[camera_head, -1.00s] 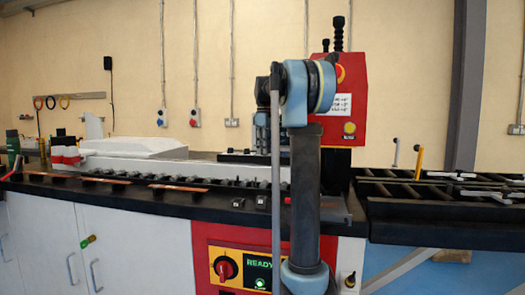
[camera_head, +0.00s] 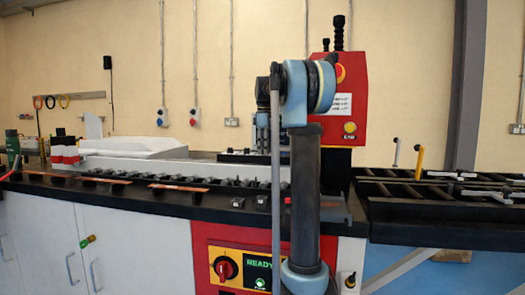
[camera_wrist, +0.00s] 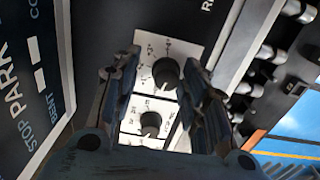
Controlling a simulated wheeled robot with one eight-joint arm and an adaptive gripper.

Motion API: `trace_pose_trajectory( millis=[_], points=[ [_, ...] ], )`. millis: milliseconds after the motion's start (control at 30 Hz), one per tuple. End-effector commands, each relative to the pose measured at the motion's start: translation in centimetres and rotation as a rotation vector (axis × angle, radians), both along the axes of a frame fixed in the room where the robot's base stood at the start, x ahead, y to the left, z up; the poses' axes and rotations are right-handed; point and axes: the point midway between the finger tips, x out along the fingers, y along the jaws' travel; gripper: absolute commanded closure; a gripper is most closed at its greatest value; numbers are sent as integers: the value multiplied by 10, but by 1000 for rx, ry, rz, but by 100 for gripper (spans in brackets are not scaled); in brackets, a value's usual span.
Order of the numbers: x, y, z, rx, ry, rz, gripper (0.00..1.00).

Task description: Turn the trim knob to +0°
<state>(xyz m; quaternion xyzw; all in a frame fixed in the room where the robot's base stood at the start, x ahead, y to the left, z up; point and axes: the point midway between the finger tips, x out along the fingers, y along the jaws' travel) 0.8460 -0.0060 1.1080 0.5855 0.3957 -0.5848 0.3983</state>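In the wrist view, two black round knobs sit on white marked plates on a dark panel. The upper knob (camera_wrist: 165,73) lies between and just beyond my fingertips. The smaller lower knob (camera_wrist: 150,123) shows between my fingers, nearer the palm. The plate markings are too small to read surely, so I cannot tell which is the trim knob or its exact setting. My gripper (camera_wrist: 160,66) is open, with one finger on each side of the upper knob; contact is not clear. In the head view my own arm hides the knobs.
A dark panel with white lettering, including STOP and PARK (camera_wrist: 18,100), lies left of the knobs. A row of rollers (camera_wrist: 265,60) runs on the right. In the head view a red box (camera_head: 345,100) stands behind my arm, and a READY display (camera_head: 258,265) is on the bench front.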

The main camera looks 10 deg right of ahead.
Motion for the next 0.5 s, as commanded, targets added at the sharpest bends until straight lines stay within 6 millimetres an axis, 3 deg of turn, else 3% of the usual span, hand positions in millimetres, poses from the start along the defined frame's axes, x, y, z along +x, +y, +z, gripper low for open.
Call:
trace_pose_trajectory(
  millis=[333, 500],
  points=[
    [-2, 1, 2, 2, 3, 1, 54],
    [-2, 2, 16, 2, 3, 1, 54]
  ],
)
